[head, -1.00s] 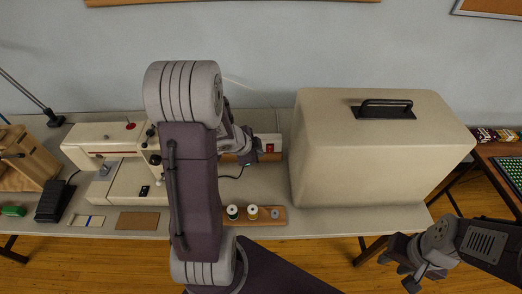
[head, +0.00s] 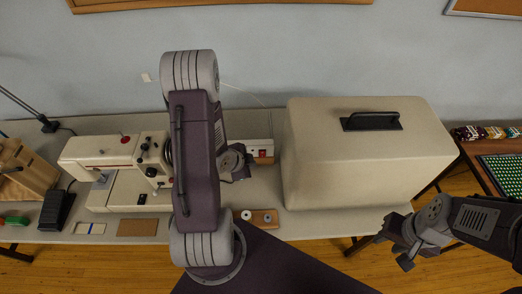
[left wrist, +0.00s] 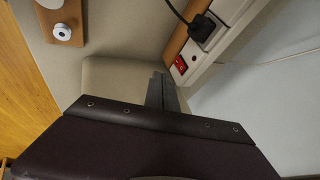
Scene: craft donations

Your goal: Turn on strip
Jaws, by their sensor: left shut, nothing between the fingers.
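The power strip (head: 258,147) is a pale bar on a wooden base at the back of the table, left of the beige machine cover. Its red switch (head: 263,153) shows at its right end; the left wrist view also shows the red switch (left wrist: 181,65) close up, with a black plug (left wrist: 199,28) in a socket beside it. I cannot tell which way the rocker is tipped. My left gripper (head: 243,168) is shut and empty, just left and in front of the switch, apart from it; its fingers (left wrist: 158,88) also show in the left wrist view. My right gripper (head: 390,247) hangs open off the table's front edge.
The large beige cover (head: 365,160) stands right of the strip. A sewing machine (head: 110,165) stands to the left. A wooden spool holder (head: 264,223) lies at the front edge, partly hidden by my left arm. A little bare tabletop lies between strip and holder.

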